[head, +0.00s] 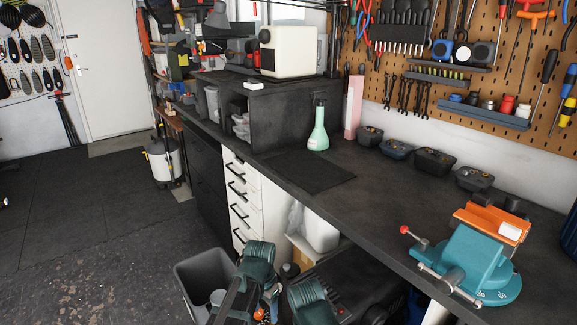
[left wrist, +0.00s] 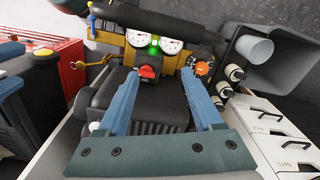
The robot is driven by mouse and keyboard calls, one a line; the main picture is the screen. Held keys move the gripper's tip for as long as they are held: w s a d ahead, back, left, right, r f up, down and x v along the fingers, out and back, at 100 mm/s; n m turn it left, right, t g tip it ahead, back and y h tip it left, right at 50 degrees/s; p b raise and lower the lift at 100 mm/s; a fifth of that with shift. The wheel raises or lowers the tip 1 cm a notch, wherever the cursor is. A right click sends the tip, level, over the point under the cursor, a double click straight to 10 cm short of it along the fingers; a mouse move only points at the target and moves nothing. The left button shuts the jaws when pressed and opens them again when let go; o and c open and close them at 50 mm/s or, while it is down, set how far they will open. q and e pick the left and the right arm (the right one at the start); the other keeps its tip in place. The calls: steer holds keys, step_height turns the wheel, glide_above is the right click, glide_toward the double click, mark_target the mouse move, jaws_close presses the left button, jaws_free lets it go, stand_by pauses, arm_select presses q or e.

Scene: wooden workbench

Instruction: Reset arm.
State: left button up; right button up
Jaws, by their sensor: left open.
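My left arm (head: 257,268) shows at the bottom middle of the head view, as teal and dark links low in front of the bench. Its fingertips cannot be made out clearly there. In the left wrist view my left gripper (left wrist: 160,75) has two blue fingers spread wide apart with nothing held between them. Beyond the fingers is a black machine (left wrist: 160,98) with two white gauges, a red knob and an orange dial. I cannot tell the exact distance to it. My right gripper is not in view.
The dark workbench (head: 345,205) carries a teal vise (head: 470,262), a green bottle (head: 318,128) and several small bins. A grey bin (head: 200,280) stands on the floor beside my left arm. White drawers (head: 243,200) are under the bench. The floor at left is open.

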arm_select(q)
steer(key=s+a+n, duration=0.7)
steer(key=s+a, duration=0.1)
steer(key=a, duration=0.2)
steer(key=s+d+r+m+y, duration=0.1)
steer(key=s+d+m, duration=0.4)
steer(key=d, duration=0.6)
step_height(320, 180, up, 13)
steer(key=n+p, duration=0.1)
steer(key=p, duration=1.3)
steer(key=shift+s+a, duration=0.15)
steer(key=shift+s, duration=0.1)
